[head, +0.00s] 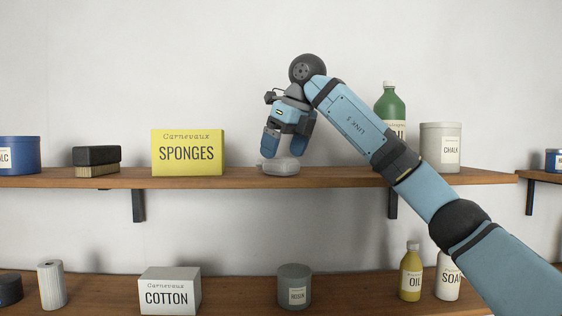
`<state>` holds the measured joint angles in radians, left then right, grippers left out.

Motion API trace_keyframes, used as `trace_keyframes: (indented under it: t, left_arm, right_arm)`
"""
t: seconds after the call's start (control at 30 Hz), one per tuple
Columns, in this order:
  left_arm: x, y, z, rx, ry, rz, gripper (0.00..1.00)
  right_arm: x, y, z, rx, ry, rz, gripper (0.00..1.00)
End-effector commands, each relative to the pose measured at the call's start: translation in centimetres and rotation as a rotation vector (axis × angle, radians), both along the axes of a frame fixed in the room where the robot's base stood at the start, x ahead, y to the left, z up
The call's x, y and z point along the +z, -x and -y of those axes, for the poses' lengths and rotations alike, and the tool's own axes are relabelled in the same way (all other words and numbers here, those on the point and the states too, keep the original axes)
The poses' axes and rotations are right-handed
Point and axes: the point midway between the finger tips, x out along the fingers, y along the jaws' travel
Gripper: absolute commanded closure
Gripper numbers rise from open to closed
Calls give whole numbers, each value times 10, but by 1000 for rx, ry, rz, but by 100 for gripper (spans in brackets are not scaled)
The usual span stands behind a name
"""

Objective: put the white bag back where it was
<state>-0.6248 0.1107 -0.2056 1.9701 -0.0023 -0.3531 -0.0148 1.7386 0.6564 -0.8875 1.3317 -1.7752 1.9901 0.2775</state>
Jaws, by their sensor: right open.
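The white bag (281,168) sits on the upper wooden shelf (245,182), just right of the yellow sponges box. It is small, pale and low. My right gripper (284,150) is directly above it, pointing down, with its fingers open and close to the top of the bag. The fingers hide part of the bag's upper side, and I cannot tell whether they touch it. My left gripper is not in the picture.
The yellow sponges box (188,153) and a dark brush (97,160) stand to the left. A green bottle (390,103) and a grey chalk tin (440,147) stand right, partly behind my arm. The shelf is clear between bag and bottle. A lower shelf holds a cotton box (170,290).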

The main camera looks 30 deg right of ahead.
Motion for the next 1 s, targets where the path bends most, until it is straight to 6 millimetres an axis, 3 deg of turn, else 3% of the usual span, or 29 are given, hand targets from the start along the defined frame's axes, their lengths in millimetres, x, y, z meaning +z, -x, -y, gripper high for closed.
trace_keyframes:
  t: [0.1, 0.4, 0.6, 1.0]
  left_arm:
    - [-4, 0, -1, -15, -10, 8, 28]
    - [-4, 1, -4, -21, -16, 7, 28]
    - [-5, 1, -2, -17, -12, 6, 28]
    - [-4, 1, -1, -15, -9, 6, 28]
  right_arm:
    - [27, 11, 4, -2, 1, 6, 11]
    - [73, 28, 10, -3, 0, 3, 11]
    - [85, 33, 12, -3, 1, 1, 11]
    - [87, 34, 12, -1, 0, 1, 11]
